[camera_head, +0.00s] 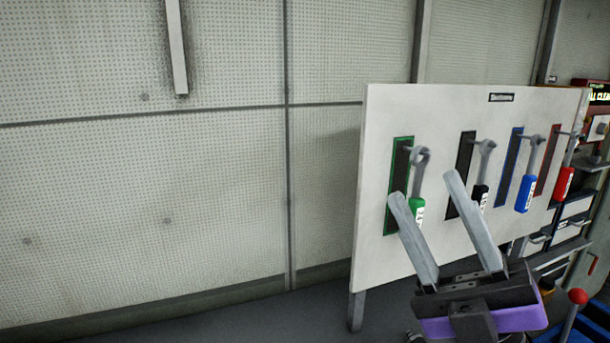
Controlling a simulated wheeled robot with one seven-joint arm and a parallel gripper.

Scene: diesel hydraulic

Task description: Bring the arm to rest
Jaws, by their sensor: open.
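My gripper (422,190) is at the lower right of the head view, in front of a white tool board. Its two pale grey fingers point up and to the left, spread well apart, with nothing between them. Its dark body with a purple part shows below the fingers. The fingers overlap part of the board and its tools in the picture; I cannot tell how far they are from it.
The white board (378,255) holds wrenches with green (417,216), black (480,193), blue (526,193) and red (564,183) handles. A red-knobbed lever (577,297) stands at the lower right. Drawers and shelving stand behind it. The floor at left, before the panelled wall (150,200), looks clear.

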